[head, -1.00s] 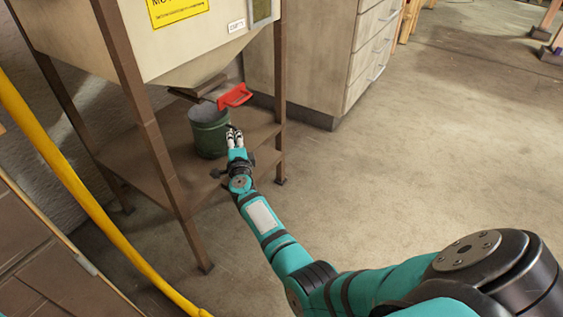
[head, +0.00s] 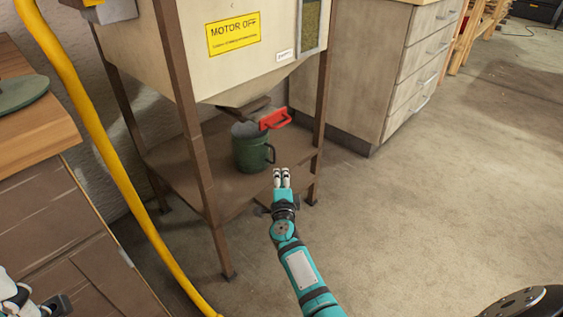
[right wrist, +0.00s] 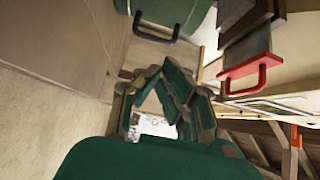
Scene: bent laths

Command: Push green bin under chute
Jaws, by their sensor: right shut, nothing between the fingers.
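The green bin (head: 249,155) stands upright on the brown lower shelf of the hopper stand, with its handle towards the right. It also shows at the top of the right wrist view (right wrist: 178,12). The chute (head: 243,109) with its red-handled slide (head: 275,119) is just above the bin, which appears at least partly under it. My right gripper (head: 282,174) is shut and empty, in front and to the right of the bin, apart from it. Part of my left gripper (head: 38,303) shows at the lower left corner; its fingers are unclear.
The stand's brown legs (head: 196,150) rise around the shelf (head: 180,160). A yellow hose (head: 100,150) runs down on the left beside a wooden cabinet (head: 65,220). A drawer unit (head: 380,80) stands behind on the right.

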